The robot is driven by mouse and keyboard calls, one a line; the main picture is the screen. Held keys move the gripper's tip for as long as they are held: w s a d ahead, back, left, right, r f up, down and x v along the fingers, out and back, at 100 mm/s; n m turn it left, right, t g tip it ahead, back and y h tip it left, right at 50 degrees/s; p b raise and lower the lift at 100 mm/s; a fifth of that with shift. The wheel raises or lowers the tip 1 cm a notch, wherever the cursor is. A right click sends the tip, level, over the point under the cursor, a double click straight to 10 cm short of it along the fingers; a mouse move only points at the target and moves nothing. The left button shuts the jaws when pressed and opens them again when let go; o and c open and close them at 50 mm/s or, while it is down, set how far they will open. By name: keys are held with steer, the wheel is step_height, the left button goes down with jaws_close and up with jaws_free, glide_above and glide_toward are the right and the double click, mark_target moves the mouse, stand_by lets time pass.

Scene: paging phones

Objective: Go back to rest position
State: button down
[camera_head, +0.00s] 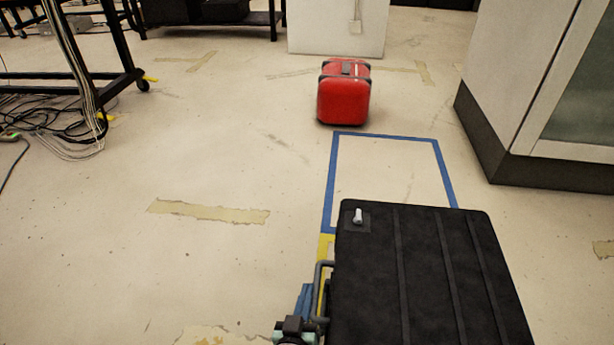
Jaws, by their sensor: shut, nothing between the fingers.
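My gripper (297,328) shows only in part at the bottom edge, left of the middle. It is a small dark and teal shape beside the left side of a large black ridged case (430,270). It is shut and holds nothing. Its fingertips are hard to make out, and most of the arm is out of the picture. A grey handle-like bar (321,290) runs along the case's left side, close to my gripper. I cannot tell whether they touch.
A blue tape outline (385,136) lies on the floor beyond the black case, its visible inside empty. A red case (343,95) stands behind it. A cabinet (540,90) is at right. Loose cables (60,125) and a wheeled frame (125,80) are at left. The left-middle floor is clear.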

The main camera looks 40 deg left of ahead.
steer(key=p+v, duration=0.3)
steer(key=v, duration=0.4)
steer(key=shift+s+r+p, duration=0.15)
steer(key=shift+s+p, duration=0.05)
steer(key=shift+p, duration=0.1)
steer(key=shift+d, duration=0.1)
